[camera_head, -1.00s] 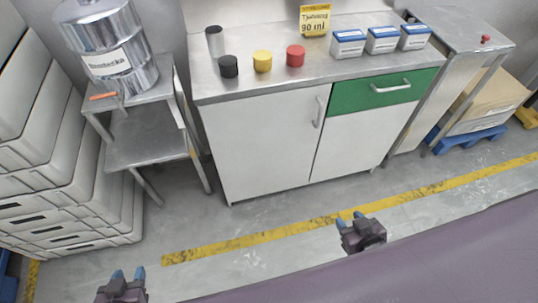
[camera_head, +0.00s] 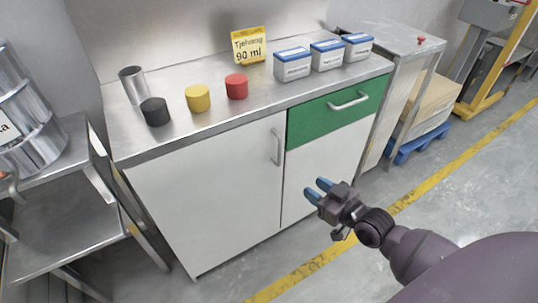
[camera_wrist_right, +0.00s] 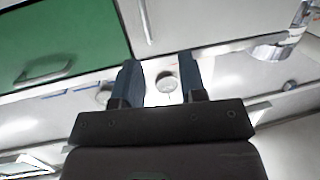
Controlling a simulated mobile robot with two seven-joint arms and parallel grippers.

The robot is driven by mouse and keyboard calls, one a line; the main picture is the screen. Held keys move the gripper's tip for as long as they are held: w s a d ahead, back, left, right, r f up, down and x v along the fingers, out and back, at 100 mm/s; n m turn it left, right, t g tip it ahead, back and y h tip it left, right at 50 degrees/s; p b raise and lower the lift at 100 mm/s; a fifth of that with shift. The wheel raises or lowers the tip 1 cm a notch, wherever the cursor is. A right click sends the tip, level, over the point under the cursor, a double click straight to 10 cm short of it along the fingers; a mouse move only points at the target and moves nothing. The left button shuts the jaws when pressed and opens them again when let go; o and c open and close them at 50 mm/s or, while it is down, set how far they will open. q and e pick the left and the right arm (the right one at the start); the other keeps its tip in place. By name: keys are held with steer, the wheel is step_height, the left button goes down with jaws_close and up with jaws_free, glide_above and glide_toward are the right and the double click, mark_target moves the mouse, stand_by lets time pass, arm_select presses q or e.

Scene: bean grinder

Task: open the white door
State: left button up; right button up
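The white door (camera_head: 210,195) is the wide left front panel of the cabinet and looks closed. Its vertical metal handle (camera_head: 277,146) sits near its upper right edge. The handle also shows at the top of the right wrist view (camera_wrist_right: 146,18). My right gripper (camera_head: 317,190) is in front of the cabinet, below and to the right of the handle in the head view, apart from it. Its two blue fingers are spread with nothing held, as the right wrist view shows too (camera_wrist_right: 161,64). My left gripper is out of view.
A green drawer (camera_head: 315,124) with a metal handle is right of the door, above another white panel (camera_head: 305,185). Black, yellow and red caps, a metal cup (camera_head: 133,86) and several boxes stand on the counter. A steel side table (camera_head: 70,215) stands at the left.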

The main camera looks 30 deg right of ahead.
steer(key=t+b, duration=0.1)
steer(key=b, duration=0.2)
glide_toward(281, 151)
steer(key=shift+y, duration=0.3)
steer(key=w, duration=0.3)
steer(key=w+a+b, duration=0.1)
steer(key=w, duration=0.6)
steer(key=shift+a+f+b, duration=0.25)
steer(key=shift+f+b, duration=0.1)
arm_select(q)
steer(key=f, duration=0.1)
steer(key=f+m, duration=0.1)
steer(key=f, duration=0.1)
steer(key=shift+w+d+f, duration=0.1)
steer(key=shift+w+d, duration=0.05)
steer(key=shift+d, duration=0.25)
arm_select(e)
steer(key=shift+w, duration=0.3)
steer(key=shift+r, duration=0.1)
steer(key=c, duration=0.6)
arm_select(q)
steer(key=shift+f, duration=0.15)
arm_select(e)
jaws_close()
